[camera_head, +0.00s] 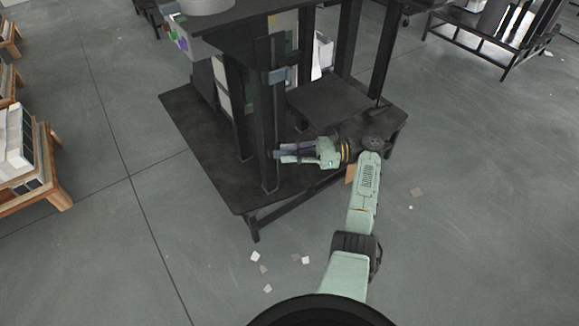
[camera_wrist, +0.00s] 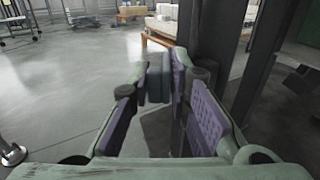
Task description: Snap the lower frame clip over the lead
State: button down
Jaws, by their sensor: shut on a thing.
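My gripper (camera_head: 284,153) reaches in from the right at the lower part of the dark upright post (camera_head: 264,120). In the wrist view my gripper (camera_wrist: 160,80) has its purple-padded fingers closed on a small grey-green block (camera_wrist: 156,78), which appears to be the lower frame clip. The fingers hide most of it in the head view. A similar blue-grey clip (camera_head: 279,75) sits higher on the post. I cannot make out the lead, nor whether the held clip touches the post.
The post stands on a dark platform (camera_head: 205,150) with other uprights and a low black box (camera_head: 328,101). White boxes (camera_head: 224,80) stand behind. Wooden racks (camera_head: 38,178) are at the left. Small pale scraps (camera_head: 255,256) lie on the otherwise open floor in front.

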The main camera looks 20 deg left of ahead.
jog(key=shift+w+a+f+n+g+h+b, duration=0.1)
jog(key=shift+f+n+g+h+b, duration=0.35)
jog(key=shift+b, duration=0.9)
jog(key=shift+w+n+g+h+b, duration=0.1)
jog(key=shift+n+g+b, duration=0.35)
jog(key=shift+b, duration=0.95)
jog(key=shift+w+a+f+n+g+h+b, duration=0.1)
jog(key=shift+f+n+g+h+b, duration=0.15)
jog(key=shift+g+b, duration=0.8)
jog(key=b, duration=0.3)
jog(key=shift+r+n+h+b, duration=0.25)
jog(key=shift+n+h+b, duration=0.05)
jog(key=shift+n+b, duration=0.1)
jog(key=shift+w+r+g+b, duration=0.1)
jog(key=shift+r+g+b, duration=0.25)
jog(key=shift+b, duration=0.35)
jog(key=shift+a, duration=0.1)
